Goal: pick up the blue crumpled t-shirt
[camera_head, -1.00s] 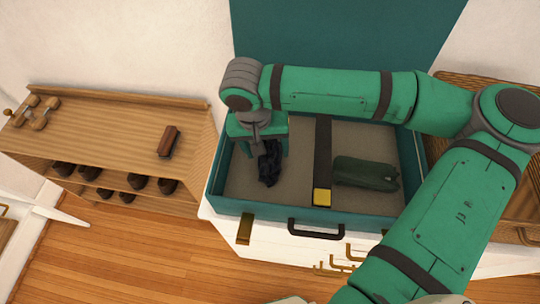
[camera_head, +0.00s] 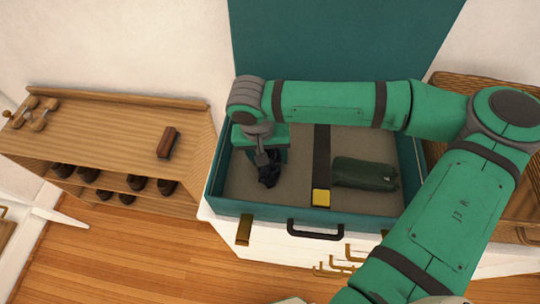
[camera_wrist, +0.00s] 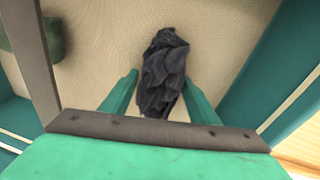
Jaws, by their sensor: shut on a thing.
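The crumpled t-shirt (camera_head: 268,172), very dark blue, is in the left part of the open teal suitcase (camera_head: 270,207). In the wrist view the t-shirt (camera_wrist: 162,75) is a bunched, folded heap between the two green fingers. My gripper (camera_wrist: 160,98) is shut on the t-shirt, with cloth extending beyond the fingertips. In the head view my gripper (camera_head: 268,160) points down inside the suitcase, and the arm hides part of it. I cannot tell whether the cloth touches the suitcase floor.
A dark green rolled item (camera_head: 365,173) lies in the suitcase's right part, beyond a black strap with a yellow buckle (camera_head: 321,197). The suitcase walls surround my gripper. A wooden shelf unit (camera_head: 100,133) holding a brush (camera_head: 167,142) and shoes stands to the left.

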